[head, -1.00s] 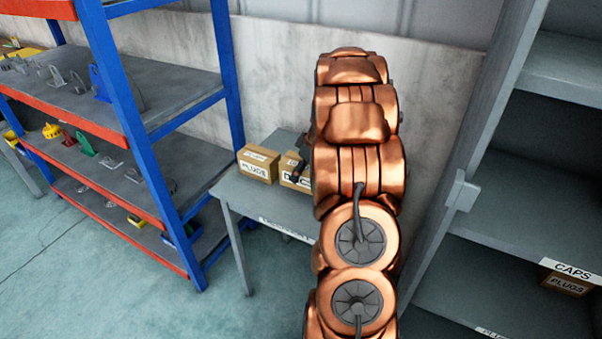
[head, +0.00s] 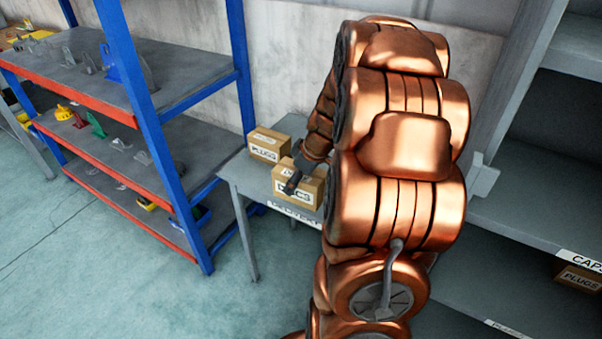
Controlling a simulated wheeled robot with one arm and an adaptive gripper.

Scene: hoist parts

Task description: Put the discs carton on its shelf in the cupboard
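The discs carton (head: 309,193) is a small brown box with a white label, at the front of the small grey table in the head view. My gripper (head: 298,178) is on it from above, with one dark finger across its label. The other finger is hidden. The gripper seems shut on the carton. I cannot tell whether the carton is slightly raised or touching the table. The grey cupboard (head: 514,210) stands at the right with open shelves. My copper-coloured arm covers part of the view between table and cupboard.
A plugs carton (head: 265,149) stands behind the discs carton on the table (head: 236,172). Another plugs carton (head: 578,279) is in the cupboard below a CAPS shelf label (head: 582,261). A blue and red rack (head: 150,120) with several parts stands left. The floor in front is clear.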

